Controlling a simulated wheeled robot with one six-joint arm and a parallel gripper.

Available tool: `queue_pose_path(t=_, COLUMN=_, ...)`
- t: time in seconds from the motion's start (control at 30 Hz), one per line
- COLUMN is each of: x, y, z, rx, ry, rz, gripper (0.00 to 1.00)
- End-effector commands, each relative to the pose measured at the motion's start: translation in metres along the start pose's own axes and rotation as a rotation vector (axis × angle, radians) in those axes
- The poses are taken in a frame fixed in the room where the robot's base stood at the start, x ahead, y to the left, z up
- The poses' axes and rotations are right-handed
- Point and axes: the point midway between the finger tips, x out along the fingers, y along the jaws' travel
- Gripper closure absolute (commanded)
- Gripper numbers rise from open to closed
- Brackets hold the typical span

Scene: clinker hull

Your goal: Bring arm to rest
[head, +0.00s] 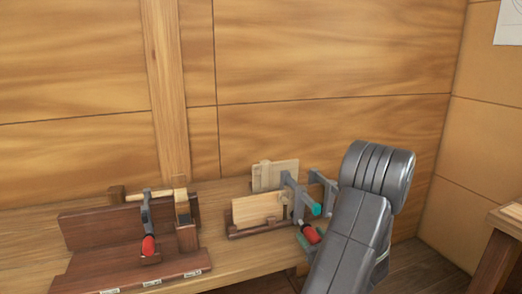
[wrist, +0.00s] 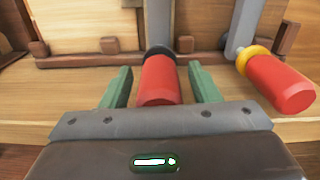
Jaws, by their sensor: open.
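My gripper (wrist: 160,78) is open in the wrist view. Its two green fingers stand on either side of a red clamp handle (wrist: 160,82) with a dark collar, with a gap seen on each side. In the head view my grey arm comes in from the lower right and reaches down to the bench, where a red handle (head: 311,233) shows beside the arm. The arm hides part of that area.
A second red handle with a yellow collar (wrist: 276,80) is close on the right in the wrist view. Grey clamps (head: 291,190) hold pale boards (head: 258,209) on the bench (head: 222,256). A dark wooden fixture (head: 90,228) with another red-handled clamp (head: 149,246) stands left.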

Motion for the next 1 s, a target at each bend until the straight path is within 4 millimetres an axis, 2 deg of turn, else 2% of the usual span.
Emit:
queue_pose_path(t=0.3, x=-0.06, y=-0.001, z=-0.001, rx=0.013, ry=0.0, rz=-0.004, gripper=0.44)
queue_pose_path(t=0.5, x=-0.087, y=-0.001, z=-0.001, rx=0.012, ry=0.0, rz=-0.002, gripper=0.44)
queue_pose_path(t=0.7, x=-0.1, y=0.0, z=0.0, rx=0.012, ry=0.0, rz=0.0, gripper=0.44)
queue_pose_path(t=1.0, x=-0.102, y=0.0, z=0.0, rx=0.012, ry=0.0, rz=0.001, gripper=0.44)
